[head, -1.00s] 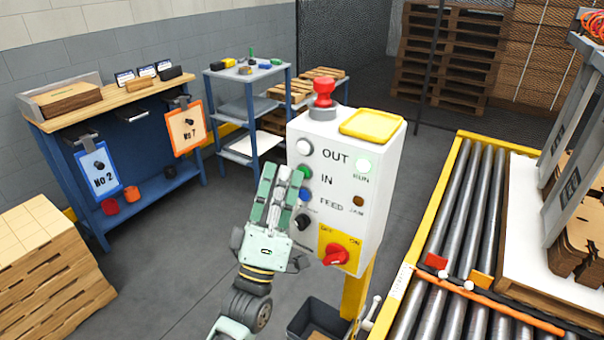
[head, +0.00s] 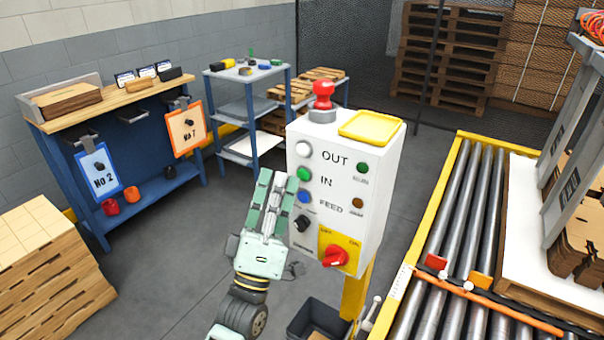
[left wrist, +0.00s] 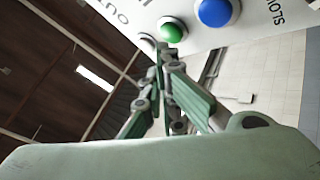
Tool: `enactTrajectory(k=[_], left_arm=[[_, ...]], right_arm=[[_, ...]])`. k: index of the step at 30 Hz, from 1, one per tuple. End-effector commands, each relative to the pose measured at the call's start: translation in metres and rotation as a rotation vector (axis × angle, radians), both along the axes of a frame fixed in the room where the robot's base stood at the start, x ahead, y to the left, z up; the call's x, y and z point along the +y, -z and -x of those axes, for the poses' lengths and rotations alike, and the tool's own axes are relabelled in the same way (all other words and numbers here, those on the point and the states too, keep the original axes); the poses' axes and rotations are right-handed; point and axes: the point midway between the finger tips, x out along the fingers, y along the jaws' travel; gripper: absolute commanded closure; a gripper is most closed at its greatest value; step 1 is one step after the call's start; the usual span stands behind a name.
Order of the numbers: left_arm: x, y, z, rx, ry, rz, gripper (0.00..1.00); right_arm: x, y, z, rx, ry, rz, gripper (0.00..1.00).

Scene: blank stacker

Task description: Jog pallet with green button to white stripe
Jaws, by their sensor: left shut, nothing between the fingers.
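The white control box (head: 345,185) stands on a yellow post. The green button (head: 304,173) is on its front beside the word IN, between a white button above and a blue button (head: 304,196) below. My left gripper (head: 279,180) is shut and empty, with its fingertips just left of the green button and apart from it. In the left wrist view the green button (left wrist: 172,30) shows just beyond the fingertips. The RUN lamp (head: 362,167) is dark green. A white marked strip (head: 401,282) is on the conveyor's yellow rail.
An orange bar (head: 500,307) crosses the rollers (head: 455,215). A dark bin (head: 318,318) sits below the box.

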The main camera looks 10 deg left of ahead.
Motion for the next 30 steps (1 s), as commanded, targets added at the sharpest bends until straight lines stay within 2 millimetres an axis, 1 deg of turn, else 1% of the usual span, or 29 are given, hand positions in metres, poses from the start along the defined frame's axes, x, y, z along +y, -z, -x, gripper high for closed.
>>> enactTrajectory(k=[11, 24, 30], left_arm=[[0.001, -0.001, 0.004, -0.001, 0.000, 0.000, 1.00], [0.015, -0.001, 0.042, 0.001, 0.000, 0.000, 1.00], [0.018, 0.000, 0.049, 0.000, -0.001, 0.001, 1.00]], right_arm=[[-0.002, -0.001, 0.000, 0.001, -0.001, 0.002, 0.60], [-0.003, -0.013, 0.000, 0.000, -0.001, 0.003, 0.60], [-0.002, -0.014, 0.000, 0.000, -0.001, 0.003, 0.60]])
